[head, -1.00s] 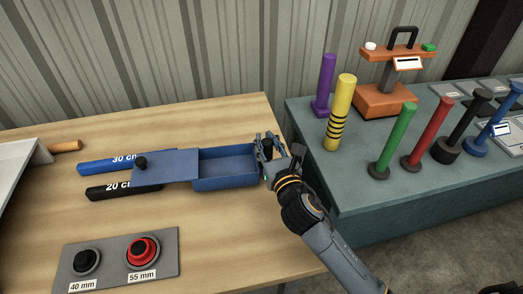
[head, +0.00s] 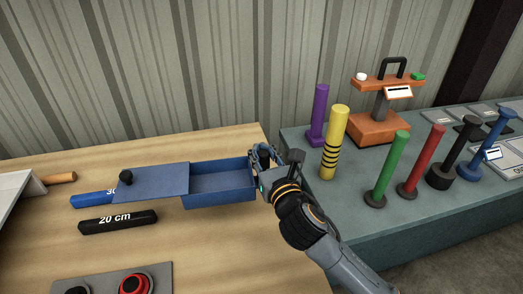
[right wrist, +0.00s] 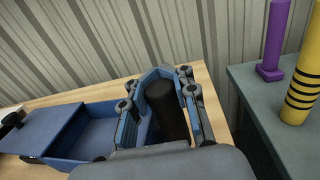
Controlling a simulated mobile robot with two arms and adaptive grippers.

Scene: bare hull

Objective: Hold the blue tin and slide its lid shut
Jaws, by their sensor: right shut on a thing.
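The blue tin (head: 218,202) is in the middle of the head view, its right part open and empty. Its flat blue lid (head: 155,182) sticks out far to the left, with a black knob (head: 125,176) near its left end. My right gripper (head: 263,163) is shut on the black handle at the tin's right end. The right wrist view shows this dark handle (right wrist: 168,112) between the two fingers, with the open tin (right wrist: 95,137) to the left. How much the lid overlaps the tin's left part is hidden. My left gripper is not in view.
A black 20 cm bar (head: 118,220) lies in front of the lid; a blue bar (head: 90,200) is partly under it. A board (head: 110,285) with round knobs is at the front. Several upright pegs and an orange stand (head: 378,128) occupy the green table at right.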

